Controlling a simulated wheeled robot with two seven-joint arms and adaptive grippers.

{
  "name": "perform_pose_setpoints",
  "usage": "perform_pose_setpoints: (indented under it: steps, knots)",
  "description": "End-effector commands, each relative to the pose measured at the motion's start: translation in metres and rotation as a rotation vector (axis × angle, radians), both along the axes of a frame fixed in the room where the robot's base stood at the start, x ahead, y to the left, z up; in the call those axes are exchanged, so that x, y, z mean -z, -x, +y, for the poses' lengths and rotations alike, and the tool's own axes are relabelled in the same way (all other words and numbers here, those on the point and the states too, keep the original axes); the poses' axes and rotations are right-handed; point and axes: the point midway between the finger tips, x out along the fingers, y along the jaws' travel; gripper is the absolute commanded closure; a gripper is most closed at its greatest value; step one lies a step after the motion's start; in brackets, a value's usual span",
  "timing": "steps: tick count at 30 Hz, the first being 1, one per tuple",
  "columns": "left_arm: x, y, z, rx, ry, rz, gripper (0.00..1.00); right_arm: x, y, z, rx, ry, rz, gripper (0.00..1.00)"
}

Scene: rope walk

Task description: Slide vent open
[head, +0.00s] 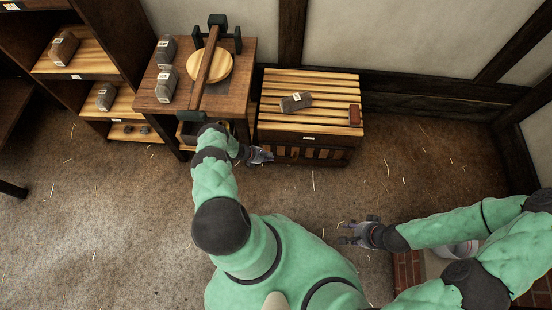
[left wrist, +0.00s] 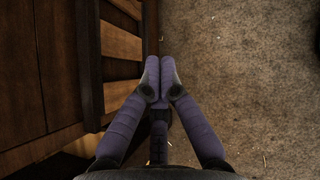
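The slatted front (head: 305,153) of a low wooden chest, which looks like the vent, has upright slats with dark gaps. Its slats also show at the left of the left wrist view (left wrist: 122,45). My left gripper (head: 268,156) is at the lower left of this front, close to it; I cannot tell whether it touches. In the left wrist view its fingertips (left wrist: 160,75) are together with nothing visible between them, just right of the slats. My right gripper (head: 350,233) is open and empty over the floor, well away from the chest.
The floor (head: 420,160) at right is clear.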

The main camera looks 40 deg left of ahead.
Motion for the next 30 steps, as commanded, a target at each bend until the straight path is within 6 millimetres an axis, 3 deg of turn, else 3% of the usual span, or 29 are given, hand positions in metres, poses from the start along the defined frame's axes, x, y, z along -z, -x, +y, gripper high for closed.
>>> perform_pose_setpoints:
  steps: [14,21,30]
  knots:
    - [0.069,-0.045,-0.038,0.004,0.001,0.001,1.0,0.051,0.0,0.0,0.0,0.0,0.0,0.6]
    - [0.07,-0.069,-0.056,0.003,-0.001,0.001,1.0,0.057,0.0,0.0,0.0,0.0,0.0,0.6]
    - [0.07,-0.076,-0.062,0.0,0.0,0.002,1.0,0.059,0.0,0.0,0.0,0.0,0.0,0.6]
